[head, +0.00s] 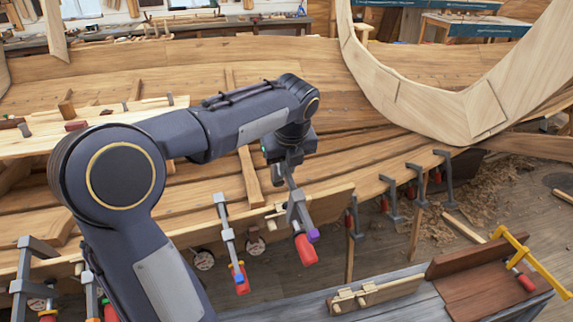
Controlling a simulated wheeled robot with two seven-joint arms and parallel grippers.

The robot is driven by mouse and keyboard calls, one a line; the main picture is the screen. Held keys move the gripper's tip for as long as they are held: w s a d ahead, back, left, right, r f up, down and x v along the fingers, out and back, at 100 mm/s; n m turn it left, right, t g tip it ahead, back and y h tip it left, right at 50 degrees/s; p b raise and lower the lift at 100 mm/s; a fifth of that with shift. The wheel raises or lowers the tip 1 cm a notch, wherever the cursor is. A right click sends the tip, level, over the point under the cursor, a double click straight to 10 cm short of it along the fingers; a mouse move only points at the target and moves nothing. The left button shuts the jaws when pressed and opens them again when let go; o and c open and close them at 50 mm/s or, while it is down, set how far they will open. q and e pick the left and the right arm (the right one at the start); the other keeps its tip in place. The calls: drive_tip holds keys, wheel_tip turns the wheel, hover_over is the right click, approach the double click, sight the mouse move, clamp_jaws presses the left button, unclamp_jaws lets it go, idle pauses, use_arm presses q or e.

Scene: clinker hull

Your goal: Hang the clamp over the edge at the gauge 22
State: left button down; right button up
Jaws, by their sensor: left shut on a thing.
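My left gripper (285,172) is shut on a grey clamp (295,207) with a red handle and a purple end. The clamp is at the hull's upper plank edge (335,200), right of the middle of the view; I cannot tell whether it touches the edge. My right gripper is not in view.
A clamp with blue and red (227,240) hangs left of the held one. Other clamps hang at far left (30,265) and along the edge to the right (388,195).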

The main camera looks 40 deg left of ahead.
sight(285, 178)
use_arm(q)
drive_tip(key=shift+f+b, duration=0.35)
drive_tip(key=shift+f, duration=0.2)
drive_tip(key=shift+b+x, duration=0.9)
drive_tip(key=shift+x, duration=0.2)
drive_tip(key=shift+s+a+f+b, duration=0.1)
drive_tip(key=shift+f+b, duration=0.5)
drive_tip(key=shift+b, duration=0.05)
drive_tip(key=b+x, duration=0.3)
drive_tip(key=x, duration=0.1)
drive_tip(key=shift+w, duration=0.2)
drive_tip(key=shift+w+a+f, duration=0.1)
drive_tip(key=shift+a+f, duration=0.05)
drive_tip(key=shift+f, duration=0.1)
drive_tip(key=shift+b+x, duration=0.55)
drive_tip(key=shift+x, duration=0.65)
drive_tip(key=shift+b+x, duration=0.3)
drive_tip(key=shift+x, duration=0.6)
